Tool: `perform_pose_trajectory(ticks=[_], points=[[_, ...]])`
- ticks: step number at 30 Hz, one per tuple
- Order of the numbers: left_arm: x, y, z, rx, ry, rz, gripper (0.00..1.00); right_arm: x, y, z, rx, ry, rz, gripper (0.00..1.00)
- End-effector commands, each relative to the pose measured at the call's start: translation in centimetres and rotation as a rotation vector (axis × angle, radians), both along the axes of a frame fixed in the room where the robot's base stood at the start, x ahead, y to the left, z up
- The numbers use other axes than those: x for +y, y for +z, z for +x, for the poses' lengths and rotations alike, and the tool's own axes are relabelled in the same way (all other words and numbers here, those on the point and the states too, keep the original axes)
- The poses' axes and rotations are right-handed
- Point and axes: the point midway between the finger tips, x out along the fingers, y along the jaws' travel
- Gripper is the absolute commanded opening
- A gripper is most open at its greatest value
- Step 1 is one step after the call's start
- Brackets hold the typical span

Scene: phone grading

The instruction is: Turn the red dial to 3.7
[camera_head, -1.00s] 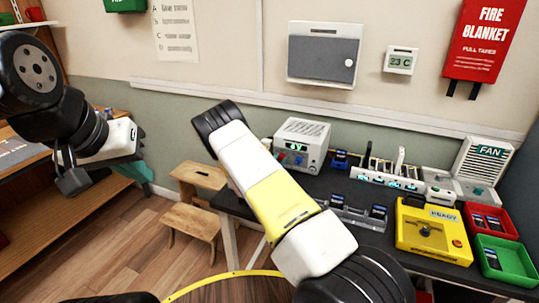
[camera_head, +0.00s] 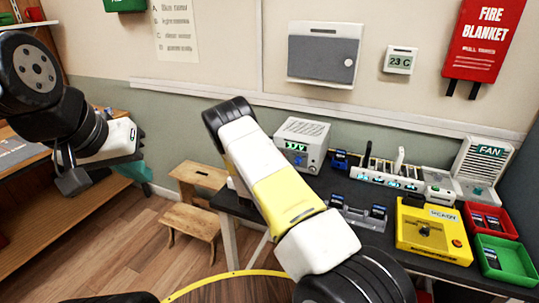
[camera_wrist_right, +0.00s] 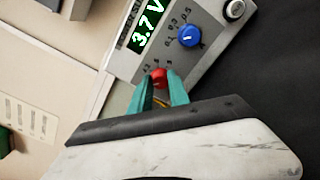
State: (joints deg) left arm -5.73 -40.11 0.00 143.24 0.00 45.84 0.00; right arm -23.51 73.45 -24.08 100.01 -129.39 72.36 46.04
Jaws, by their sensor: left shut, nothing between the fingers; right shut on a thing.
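The power supply (camera_head: 302,143) is a grey box on the dark bench in the head view. In the right wrist view its green display (camera_wrist_right: 146,25) reads 3.7 V. The red dial (camera_wrist_right: 159,77) is on its panel, between the teal fingertips of my right gripper (camera_wrist_right: 160,88), which is shut on it. A blue dial (camera_wrist_right: 190,36) sits beside it on the same panel, untouched. My left gripper (camera_head: 72,182) is shut and empty at the left, far from the power supply.
A yellow box (camera_head: 434,232) with a knob, a red tray (camera_head: 508,233) and a green tray (camera_head: 518,274) stand at the bench's right. A fan unit (camera_head: 484,165) stands behind them. Wooden step stools (camera_head: 190,222) stand on the floor left of the bench.

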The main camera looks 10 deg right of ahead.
Motion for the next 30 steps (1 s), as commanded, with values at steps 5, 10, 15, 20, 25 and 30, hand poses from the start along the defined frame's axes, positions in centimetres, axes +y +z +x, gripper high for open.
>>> perform_pose_trajectory(ticks=[5, 10, 15, 20, 25, 30], points=[[0.0, 0.0, 0.0, 0.000, 0.000, 0.000, 0.00, 0.0, 0.0, 0.0, 0.002, 0.000, 0.000, 0.00], [0.0, 0.0, 0.0, 0.000, 0.000, 0.000, 0.00, 0.0, 0.0, 0.0, 0.002, 0.000, 0.000, 0.43], [0.0, 0.0, 0.0, 0.000, 0.000, 0.000, 0.00, 0.0, 0.0, 0.0, 0.001, -0.001, 0.000, 0.43], [0.0, 0.0, 0.0, 0.000, 0.000, 0.000, 0.00, 0.3, 0.0, -0.4, 0.001, 0.001, 0.000, 0.43], [0.0, 0.0, 0.0, 0.000, 0.000, 0.000, 0.00, 1.7, 0.0, -2.4, 0.003, 0.002, 0.000, 0.43], [0.0, 0.0, 0.0, 0.000, 0.000, 0.000, 0.00, 3.4, -0.1, -4.8, 0.004, 0.003, -0.001, 0.43]])
